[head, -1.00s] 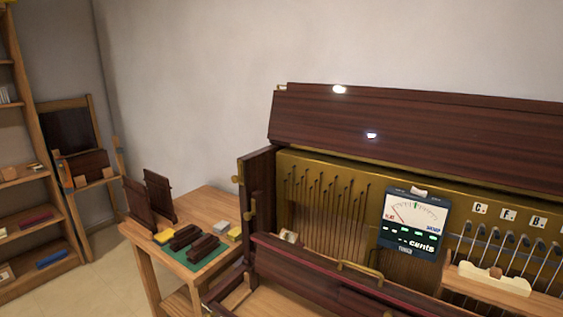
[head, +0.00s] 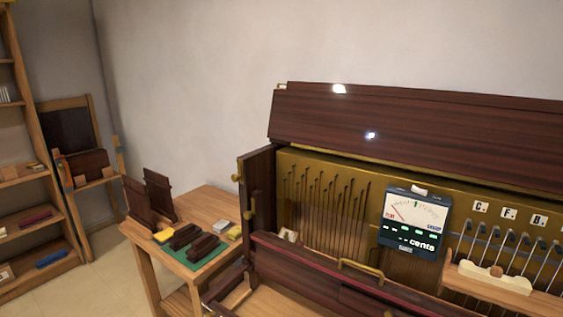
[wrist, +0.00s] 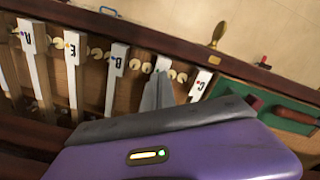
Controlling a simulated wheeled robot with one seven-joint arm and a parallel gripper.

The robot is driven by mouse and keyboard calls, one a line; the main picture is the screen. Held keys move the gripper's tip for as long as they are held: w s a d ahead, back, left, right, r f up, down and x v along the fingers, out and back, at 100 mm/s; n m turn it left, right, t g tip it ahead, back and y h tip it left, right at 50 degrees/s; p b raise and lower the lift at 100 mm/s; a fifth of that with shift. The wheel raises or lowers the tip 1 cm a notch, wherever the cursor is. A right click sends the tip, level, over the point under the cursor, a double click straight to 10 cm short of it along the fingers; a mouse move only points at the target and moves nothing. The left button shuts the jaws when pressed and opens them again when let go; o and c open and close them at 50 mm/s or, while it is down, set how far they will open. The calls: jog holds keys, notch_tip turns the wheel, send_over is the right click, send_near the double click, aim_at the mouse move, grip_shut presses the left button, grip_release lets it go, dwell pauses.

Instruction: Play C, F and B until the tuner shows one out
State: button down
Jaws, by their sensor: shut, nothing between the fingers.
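My gripper (wrist: 158,82) is shut and empty in the wrist view, its grey fingers over a white key between the B key (wrist: 115,75) and the C key (wrist: 200,86). That key's label is hidden by the fingers; I cannot tell whether they touch it. Keys marked E (wrist: 73,75) and A (wrist: 37,72) lie further left. The letters appear upside down. In the head view the tuner (head: 413,220) hangs on the brass plate, its needle toward the left, flat side and its readout showing dashes before "cents". Labels C (head: 480,208), F (head: 509,214) and B (head: 539,221) are right of it.
The open dark lid (head: 420,130) stands behind the tuner. A cream block (head: 494,279) sits on a wooden rail below the labels. A side table (head: 205,205) holds dark blocks on a green mat (head: 190,259). In the wrist view a green tray (wrist: 290,112) lies right of C.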

jog(key=shift+f+b, duration=0.3)
jog(key=shift+f, duration=0.4)
notch_tip(320, 180, up, 10)
jog(key=p, duration=0.9)
dwell(2.6)
jog(key=s+a+f+t+h+b, duration=0.1)
jog(key=s+f+t+h+b, duration=0.15)
jog(key=s+f, duration=0.6)
jog(key=s+a+n+t+b, duration=0.1)
jog(key=s+a+t, duration=0.3)
jog(key=s+a, duration=0.3)
jog(key=s+a+r+t+b, duration=0.1)
jog(key=s+a+r, duration=0.3)
jog(key=r, duration=0.4)
jog(key=s+a+r+t+y+b, duration=0.1)
jog(key=s+a+r+t, duration=0.3)
jog(key=r, duration=0.4)
jog(key=s+a+r+t+y+b, duration=0.1)
jog(key=s+a+r+t, duration=0.2)
jog(key=s+a+r, duration=0.3)
notch_tip(320, 180, up, 2)
jog(key=shift+s+a+r+b, duration=0.25)
jog(key=shift+s+b, duration=0.15)
jog(key=shift+s, duration=0.6)
